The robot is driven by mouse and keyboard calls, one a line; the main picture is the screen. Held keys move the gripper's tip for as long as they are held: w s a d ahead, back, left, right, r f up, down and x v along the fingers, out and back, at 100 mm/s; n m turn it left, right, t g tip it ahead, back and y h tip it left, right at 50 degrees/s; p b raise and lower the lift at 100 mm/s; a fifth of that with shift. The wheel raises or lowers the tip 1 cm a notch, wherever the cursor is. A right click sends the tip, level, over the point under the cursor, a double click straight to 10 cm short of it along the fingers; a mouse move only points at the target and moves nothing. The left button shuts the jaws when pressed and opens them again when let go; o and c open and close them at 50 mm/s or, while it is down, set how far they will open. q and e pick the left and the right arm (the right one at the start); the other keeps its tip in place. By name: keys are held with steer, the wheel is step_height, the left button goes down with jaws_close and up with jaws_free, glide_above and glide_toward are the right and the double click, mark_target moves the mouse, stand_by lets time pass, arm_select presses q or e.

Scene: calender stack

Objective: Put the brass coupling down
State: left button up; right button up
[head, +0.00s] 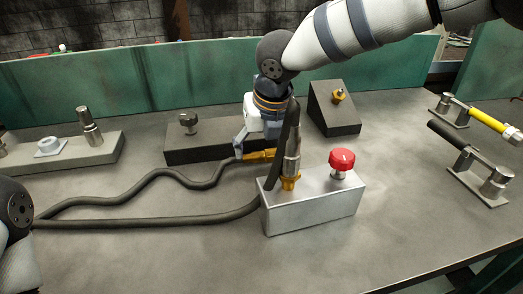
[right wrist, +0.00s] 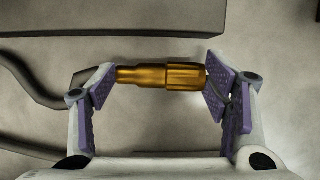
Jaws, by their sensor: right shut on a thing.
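The brass coupling (head: 262,155) is held by my right gripper (head: 257,149), low over the table behind the metal block. In the right wrist view the coupling (right wrist: 160,76) lies crosswise between the two purple-padded fingers (right wrist: 160,82), one at each end. A dark hose (head: 145,180) reaches the coupling's left end. I cannot tell whether the coupling touches the table. The gripper's right finger is mostly hidden in the head view. Part of my left arm shows at the left edge; its gripper is out of view.
A silver block (head: 312,208) carries an upright metal fitting with a brass base (head: 292,155) and a red knob (head: 342,160). Dark blocks (head: 205,145) stand behind. Yellow and black handles (head: 492,122) lie at right. The front table (head: 160,255) is clear.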

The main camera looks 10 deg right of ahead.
steer(key=shift+a+f, duration=0.1)
steer(key=shift+f, duration=0.35)
steer(key=shift+f, duration=0.1)
steer(key=o, duration=1.2)
arm_select(q)
steer(key=shift+w+r+t+p, duration=0.4)
steer(key=shift+w+r+p, duration=0.35)
steer(key=shift+w+r, duration=0.25)
arm_select(e)
steer(key=v, duration=1.2)
